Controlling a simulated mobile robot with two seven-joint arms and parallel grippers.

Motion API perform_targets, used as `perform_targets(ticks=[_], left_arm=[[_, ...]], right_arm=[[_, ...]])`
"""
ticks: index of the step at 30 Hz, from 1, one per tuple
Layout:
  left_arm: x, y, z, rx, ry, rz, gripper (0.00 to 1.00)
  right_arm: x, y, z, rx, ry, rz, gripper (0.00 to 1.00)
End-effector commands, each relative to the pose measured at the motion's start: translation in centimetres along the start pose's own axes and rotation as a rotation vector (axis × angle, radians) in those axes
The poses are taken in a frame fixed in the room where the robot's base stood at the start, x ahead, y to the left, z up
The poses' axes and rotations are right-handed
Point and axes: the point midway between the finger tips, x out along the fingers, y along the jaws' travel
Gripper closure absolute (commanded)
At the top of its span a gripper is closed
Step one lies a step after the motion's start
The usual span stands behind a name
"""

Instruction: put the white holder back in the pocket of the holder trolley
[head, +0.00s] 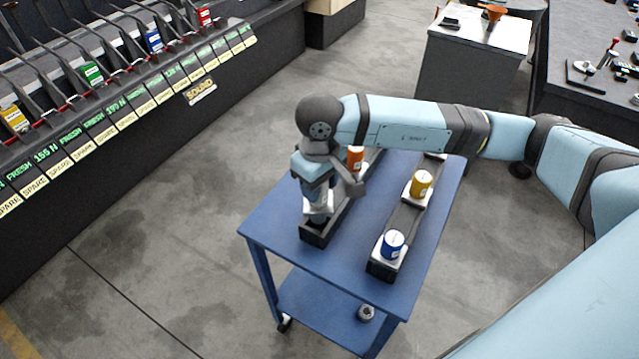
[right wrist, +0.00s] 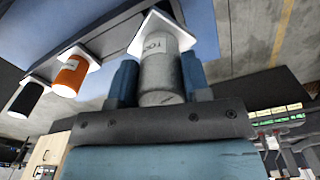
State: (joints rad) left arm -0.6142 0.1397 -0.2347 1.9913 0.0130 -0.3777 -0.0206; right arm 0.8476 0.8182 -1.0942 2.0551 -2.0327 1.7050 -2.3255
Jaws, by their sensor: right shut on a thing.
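My right gripper (head: 319,203) is over the near end of the left rack on the blue holder trolley (head: 285,232), pointing down. In the right wrist view its fingers (right wrist: 160,88) are shut on the white holder (right wrist: 158,65), a pale cylinder with dark lettering and a square white plate. In the head view the gripper mostly hides this holder, with only bits of white showing at the near end of the dark left rack (head: 313,237). I cannot tell whether its plate is seated in the pocket or just above it. My left gripper is out of view.
An orange holder (head: 356,157) stands farther back on the left rack; a black one (right wrist: 27,98) shows beyond it in the wrist view. The right rack (head: 402,220) bears yellow (head: 421,183) and blue (head: 392,243) holders. A long dark bench (head: 110,150) stands left, with clear floor between.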

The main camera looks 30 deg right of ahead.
Motion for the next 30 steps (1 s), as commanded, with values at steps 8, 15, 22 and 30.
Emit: perform_targets(ticks=[8,15,22,30], left_arm=[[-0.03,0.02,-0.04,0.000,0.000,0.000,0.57],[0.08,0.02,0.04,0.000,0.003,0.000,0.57],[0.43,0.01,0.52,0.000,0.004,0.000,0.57],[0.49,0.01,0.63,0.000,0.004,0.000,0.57]], right_arm=[[-0.11,0.01,-0.04,0.000,0.002,0.000,0.88],[-0.04,0.01,-0.05,0.000,0.002,0.000,0.88],[0.03,0.01,-0.05,0.000,0.003,0.000,0.88],[-0.12,0.01,-0.04,0.000,0.002,0.000,0.88]])
